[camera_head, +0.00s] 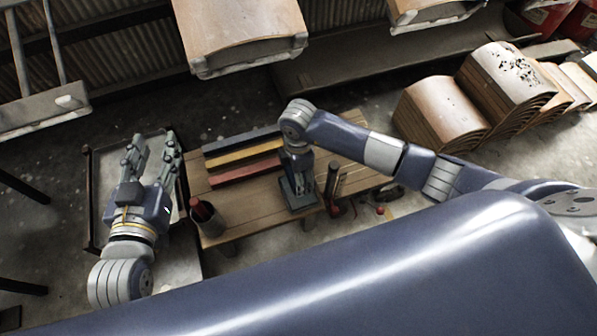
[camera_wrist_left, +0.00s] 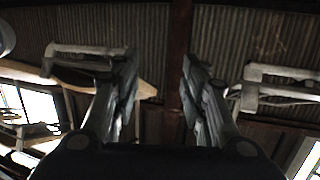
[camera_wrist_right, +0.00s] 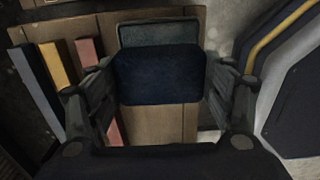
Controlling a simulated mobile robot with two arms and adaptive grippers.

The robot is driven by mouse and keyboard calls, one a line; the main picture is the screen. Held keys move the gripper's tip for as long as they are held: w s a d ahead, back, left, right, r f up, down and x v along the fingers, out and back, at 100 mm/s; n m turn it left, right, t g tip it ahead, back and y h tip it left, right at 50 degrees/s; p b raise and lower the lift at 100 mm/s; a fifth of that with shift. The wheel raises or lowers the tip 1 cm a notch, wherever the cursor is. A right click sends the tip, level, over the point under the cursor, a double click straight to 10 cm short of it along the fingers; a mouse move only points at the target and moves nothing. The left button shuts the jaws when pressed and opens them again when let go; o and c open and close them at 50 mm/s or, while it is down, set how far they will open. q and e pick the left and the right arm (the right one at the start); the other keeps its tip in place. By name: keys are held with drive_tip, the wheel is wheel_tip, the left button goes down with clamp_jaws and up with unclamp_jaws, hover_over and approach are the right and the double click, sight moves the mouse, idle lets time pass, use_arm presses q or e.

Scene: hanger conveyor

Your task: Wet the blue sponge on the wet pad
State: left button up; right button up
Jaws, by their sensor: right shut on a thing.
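The blue sponge (camera_wrist_right: 158,74) is held between the fingers of my right gripper (camera_wrist_right: 160,90), in the right wrist view. Beyond it a grey-green pad (camera_wrist_right: 158,33) with a lighter rim lies on the wooden table; the sponge hides its near part. I cannot tell whether sponge and pad touch. In the head view my right gripper (camera_head: 299,184) points down over the pad (camera_head: 311,197), and the sponge cannot be made out clearly. My left gripper (camera_head: 152,150) is open and empty to the left of the table; its fingers also stand apart in the left wrist view (camera_wrist_left: 160,85).
Blue-grey, yellow and red bars (camera_head: 243,156) lie on the wooden table (camera_head: 262,208), left of my right gripper. Curved wooden panels (camera_head: 440,115) stand at the right.

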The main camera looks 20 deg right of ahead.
use_arm(q)
drive_tip(key=shift+s+a+f+g+y+p, duration=0.15)
drive_tip(key=shift+s+f+g, duration=0.15)
drive_tip(key=shift+f, duration=0.3)
drive_tip(key=shift+s+a+f+g+y+p, duration=0.1)
drive_tip(key=shift+s+a+f+g, duration=0.05)
drive_tip(key=shift+f+g, duration=0.4)
drive_tip(key=shift+s+a+f+g+y+p, duration=0.15)
drive_tip(key=shift+s+f+g, duration=0.1)
drive_tip(key=shift+f, duration=0.4)
